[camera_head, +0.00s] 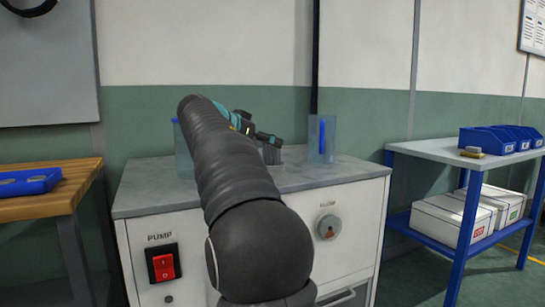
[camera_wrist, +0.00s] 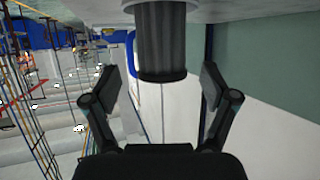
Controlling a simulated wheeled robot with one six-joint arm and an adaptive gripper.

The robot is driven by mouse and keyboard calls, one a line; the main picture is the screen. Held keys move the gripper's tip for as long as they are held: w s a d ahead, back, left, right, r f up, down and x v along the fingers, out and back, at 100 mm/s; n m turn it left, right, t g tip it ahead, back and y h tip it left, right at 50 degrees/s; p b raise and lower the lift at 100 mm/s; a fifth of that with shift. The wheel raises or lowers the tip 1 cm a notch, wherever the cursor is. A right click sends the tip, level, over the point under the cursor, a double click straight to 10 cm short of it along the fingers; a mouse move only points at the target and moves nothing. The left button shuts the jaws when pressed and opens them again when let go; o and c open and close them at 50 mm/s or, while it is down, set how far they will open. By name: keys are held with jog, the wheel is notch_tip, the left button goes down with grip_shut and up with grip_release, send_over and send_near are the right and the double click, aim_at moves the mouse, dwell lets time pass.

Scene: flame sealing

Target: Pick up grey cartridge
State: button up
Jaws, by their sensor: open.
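In the head view the cartridge (camera_head: 271,154) shows small on the grey bench top, just beyond my arm. My gripper (camera_wrist: 161,88) is open in the wrist view, with one finger on each side of the cartridge's line and visible gaps to both. In the head view my gripper (camera_head: 266,138) is at the cartridge, largely hidden behind my dark arm. Contact cannot be told.
The bench (camera_head: 345,168) carries a clear container with a blue piece (camera_head: 322,140) right of the cartridge. Another clear container (camera_head: 182,152) is partly hidden by my arm at left. A blue-framed table (camera_head: 440,151) stands at right, a wooden table (camera_head: 50,200) at left.

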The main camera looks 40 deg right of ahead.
jog(key=x, duration=0.3)
jog(key=shift+w+d+f, duration=0.1)
jog(key=shift+d, duration=0.1)
jog(key=c, duration=1.3)
